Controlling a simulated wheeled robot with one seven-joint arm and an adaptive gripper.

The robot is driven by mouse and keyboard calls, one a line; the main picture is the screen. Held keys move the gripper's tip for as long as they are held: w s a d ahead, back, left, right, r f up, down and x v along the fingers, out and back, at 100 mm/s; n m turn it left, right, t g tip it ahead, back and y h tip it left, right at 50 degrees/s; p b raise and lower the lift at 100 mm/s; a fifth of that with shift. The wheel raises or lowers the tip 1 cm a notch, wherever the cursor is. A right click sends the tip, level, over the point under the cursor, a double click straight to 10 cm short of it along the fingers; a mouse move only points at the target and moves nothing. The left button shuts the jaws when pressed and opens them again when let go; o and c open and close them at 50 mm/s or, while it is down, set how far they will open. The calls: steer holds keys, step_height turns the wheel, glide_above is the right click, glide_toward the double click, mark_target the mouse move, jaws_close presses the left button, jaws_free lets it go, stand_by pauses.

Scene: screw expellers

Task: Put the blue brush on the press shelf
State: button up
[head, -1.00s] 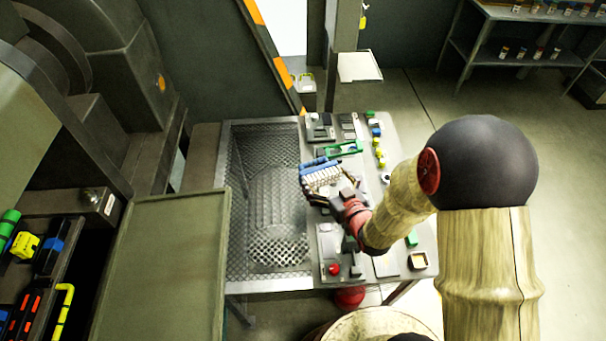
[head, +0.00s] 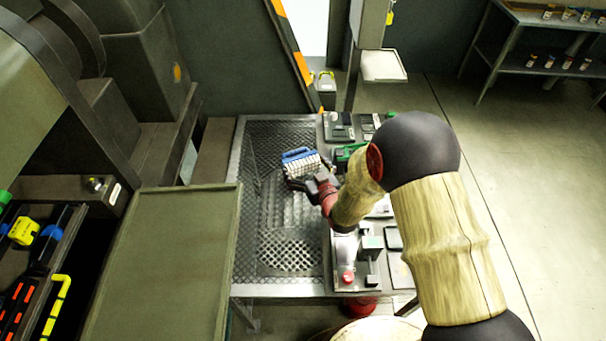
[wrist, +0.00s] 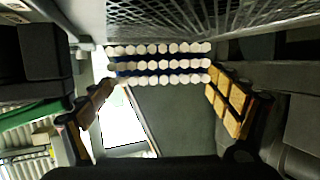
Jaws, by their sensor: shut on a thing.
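The blue brush (head: 298,154), with rows of white bristle tufts, is held by my gripper (head: 306,181) above the mesh part of the worktable. In the wrist view the brush (wrist: 160,64) spans between the two fingers of my gripper (wrist: 162,82), its white tufts facing the camera. Both padded fingers are at its ends. A flat olive-green shelf (head: 165,265) lies in front of the big press (head: 95,60) at the left; it appears empty. The brush is to the right of this shelf and apart from it.
The worktable has a metal mesh top (head: 262,245) and a panel of small parts at its right, including a red button (head: 347,277). A rack of coloured tools (head: 25,265) stands at the lower left. A small white shelf (head: 383,66) is mounted on the post behind.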

mark_target(304, 172)
steer(key=shift+w+a+f, duration=0.1)
steer(key=shift+w+f, duration=0.05)
steer(key=shift+w+a+f+b, duration=0.1)
steer(key=shift+f+b, duration=0.35)
steer(key=shift+f, duration=0.45)
steer(key=shift+w+a+f+b, duration=0.1)
steer(key=shift+f+b, duration=0.35)
steer(key=shift+f, duration=0.45)
steer(key=shift+f, duration=0.2)
steer(key=o, duration=1)
steer(key=shift+r, duration=0.1)
steer(key=shift+r, duration=0.2)
steer(key=p+v, duration=0.3)
steer(key=v, duration=0.9)
steer(key=shift+d, duration=0.1)
